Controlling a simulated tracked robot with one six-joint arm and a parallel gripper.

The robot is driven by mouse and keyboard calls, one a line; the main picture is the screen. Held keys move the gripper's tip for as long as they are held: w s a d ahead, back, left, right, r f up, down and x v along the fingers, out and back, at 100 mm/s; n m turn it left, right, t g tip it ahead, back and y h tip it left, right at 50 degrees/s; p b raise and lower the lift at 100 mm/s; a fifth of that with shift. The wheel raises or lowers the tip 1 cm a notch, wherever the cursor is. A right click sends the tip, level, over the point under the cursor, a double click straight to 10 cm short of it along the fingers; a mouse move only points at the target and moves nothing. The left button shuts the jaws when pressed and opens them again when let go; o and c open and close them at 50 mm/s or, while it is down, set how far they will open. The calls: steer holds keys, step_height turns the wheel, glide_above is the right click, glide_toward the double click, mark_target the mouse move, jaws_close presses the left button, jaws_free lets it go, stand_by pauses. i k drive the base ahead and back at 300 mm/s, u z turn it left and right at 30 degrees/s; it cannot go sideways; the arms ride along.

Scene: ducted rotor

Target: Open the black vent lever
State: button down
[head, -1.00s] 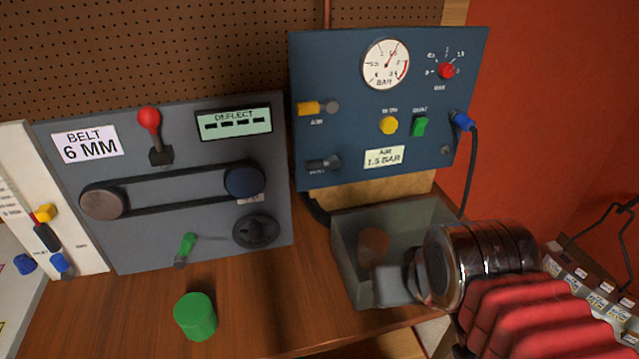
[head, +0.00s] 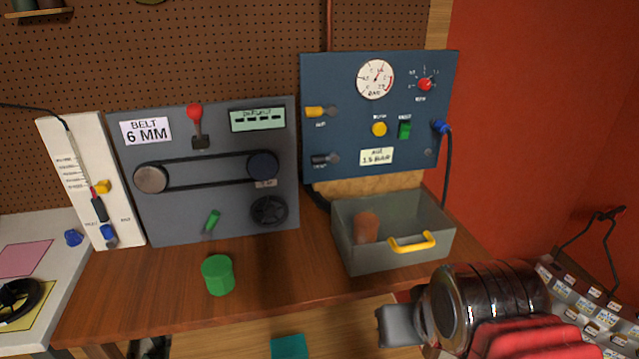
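The black vent lever (head: 325,159) is at the lower left of the blue air panel (head: 345,125), below a yellow lever (head: 315,112). It lies roughly level, pointing left from its grey pivot. Its label is too small to read surely. My gripper (head: 392,326) is at the lower right, low in front of the bench and well apart from the lever. Its grey end points left; its fingers cannot be made out clearly, and nothing shows held.
A grey bin with a yellow handle (head: 412,243) stands below the air panel, between it and my gripper. A green cylinder (head: 218,275) stands on the wooden bench. The belt panel (head: 180,215) is on the left. The bench front is mostly clear.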

mark_target(333, 158)
steer(key=k, duration=0.75)
steer(key=u, duration=0.85)
steer(key=i, duration=1.45)
steer(key=u, duration=0.05)
